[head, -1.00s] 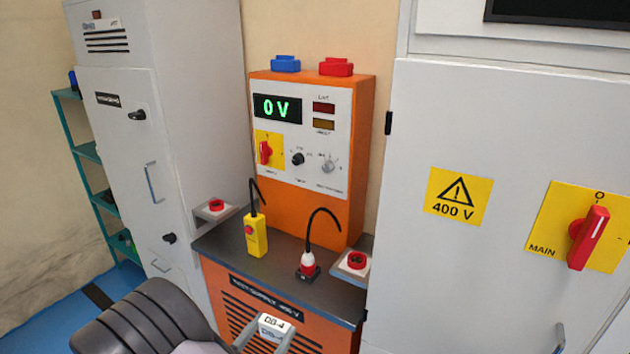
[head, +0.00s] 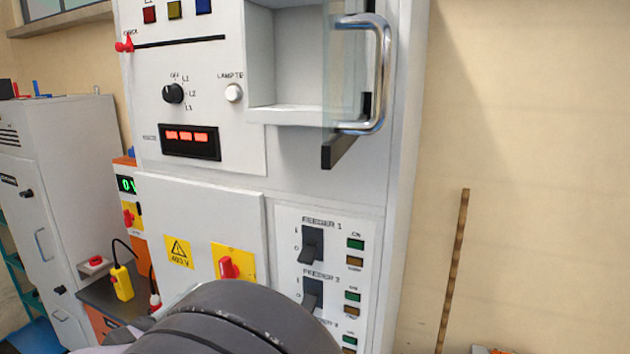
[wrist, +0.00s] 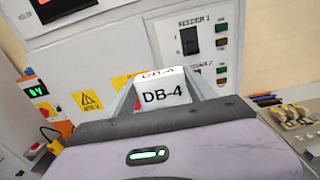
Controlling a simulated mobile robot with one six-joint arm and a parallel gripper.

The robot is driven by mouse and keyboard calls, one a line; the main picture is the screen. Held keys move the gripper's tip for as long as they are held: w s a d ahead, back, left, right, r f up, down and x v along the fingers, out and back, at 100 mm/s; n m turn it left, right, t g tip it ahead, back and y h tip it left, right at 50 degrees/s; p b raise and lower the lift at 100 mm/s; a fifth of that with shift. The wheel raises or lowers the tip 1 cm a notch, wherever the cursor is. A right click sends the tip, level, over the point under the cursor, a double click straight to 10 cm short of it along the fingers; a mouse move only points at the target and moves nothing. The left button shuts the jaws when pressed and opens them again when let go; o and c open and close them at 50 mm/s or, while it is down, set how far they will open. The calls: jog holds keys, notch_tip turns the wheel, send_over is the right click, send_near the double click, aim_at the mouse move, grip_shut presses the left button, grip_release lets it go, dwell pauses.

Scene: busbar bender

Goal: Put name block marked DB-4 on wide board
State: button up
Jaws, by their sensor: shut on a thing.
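The name block marked DB-4 (wrist: 163,93) is white with black lettering and shows in the wrist view. My gripper (wrist: 165,88) is shut on it, with a grey finger at each side. The block is held up in the air in front of the white switch cabinet. In the head view my dark arm link covers the bottom middle, and the gripper and block are hidden. I cannot make out the wide board in either view.
The white cabinet (head: 225,185) has a small open compartment (head: 285,112) and a large metal handle (head: 376,75). Feeder switches (head: 312,245) are below. An orange test unit (head: 126,185) and a yellow pendant (head: 122,283) are left. A bench with metal parts (wrist: 287,115) shows right in the wrist view.

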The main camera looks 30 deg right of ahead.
jog(key=s+d+r+p, duration=0.1)
jog(key=s+r+p, duration=0.35)
jog(key=r, duration=0.95)
jog(key=s+d+r+p, duration=0.2)
jog(key=r+p, duration=0.5)
jog(key=r, duration=0.6)
jog(key=s+d+r+p, duration=0.1)
jog(key=s+r+p, duration=0.4)
jog(key=r, duration=0.9)
jog(key=p+x, duration=0.3)
jog(key=x, duration=1.7)
jog(key=f, duration=0.6)
jog(key=shift+w+d+f, duration=0.1)
jog(key=shift+w+f, duration=0.15)
jog(key=shift+w, duration=0.05)
jog(key=shift+w+d+f, duration=0.25)
jog(key=shift+f, duration=0.1)
jog(key=shift+s+f, duration=0.15)
jog(key=shift+f, duration=0.05)
jog(key=o, duration=1.4)
